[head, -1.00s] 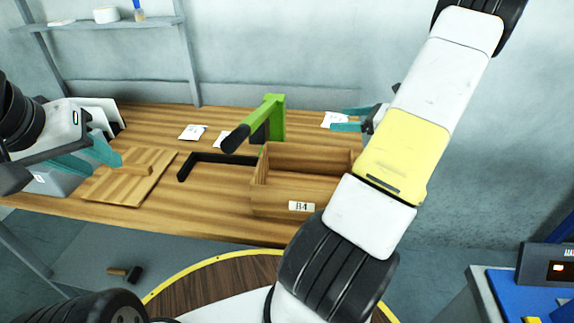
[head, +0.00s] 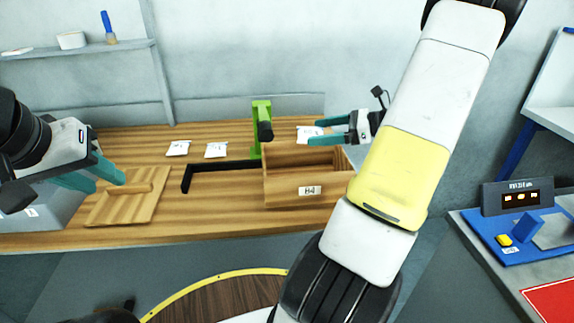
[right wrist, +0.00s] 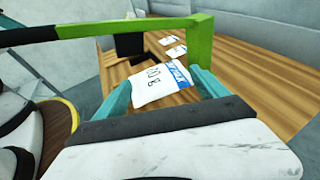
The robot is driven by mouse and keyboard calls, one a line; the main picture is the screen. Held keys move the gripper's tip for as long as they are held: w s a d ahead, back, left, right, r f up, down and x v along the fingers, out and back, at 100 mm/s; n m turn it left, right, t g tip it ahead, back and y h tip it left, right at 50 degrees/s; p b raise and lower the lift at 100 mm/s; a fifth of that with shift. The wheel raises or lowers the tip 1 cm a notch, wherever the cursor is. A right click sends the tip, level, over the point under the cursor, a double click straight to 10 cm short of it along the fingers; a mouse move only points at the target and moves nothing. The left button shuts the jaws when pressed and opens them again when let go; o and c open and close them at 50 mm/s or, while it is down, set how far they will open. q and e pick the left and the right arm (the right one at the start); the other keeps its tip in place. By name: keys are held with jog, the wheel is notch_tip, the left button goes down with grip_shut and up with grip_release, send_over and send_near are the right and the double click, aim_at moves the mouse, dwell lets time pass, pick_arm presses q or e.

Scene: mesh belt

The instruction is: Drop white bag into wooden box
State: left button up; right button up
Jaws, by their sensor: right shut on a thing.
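The white bag (head: 308,132) is between the teal fingertips of my right gripper (head: 322,133), which is shut on it. The bag also shows in the right wrist view (right wrist: 158,88), with a blue printed edge, between my right fingers (right wrist: 165,92). The box is open-topped, and my right arm covers part of its right side.
Two more white bags (head: 178,148) (head: 216,150) lie on the wooden table left of the box. A green post (head: 257,125) with a black arm stands behind the box's left side.

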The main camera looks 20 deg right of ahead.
jog(key=shift+f, duration=2.6)
jog(key=o, duration=1.3)
jog(key=shift+c, duration=0.2)
jog(key=shift+d, duration=0.1)
jog(key=v, duration=0.7)
jog(key=shift+s+d+r, duration=0.15)
jog(key=shift+s+d, duration=0.05)
jog(key=shift+d, duration=0.05)
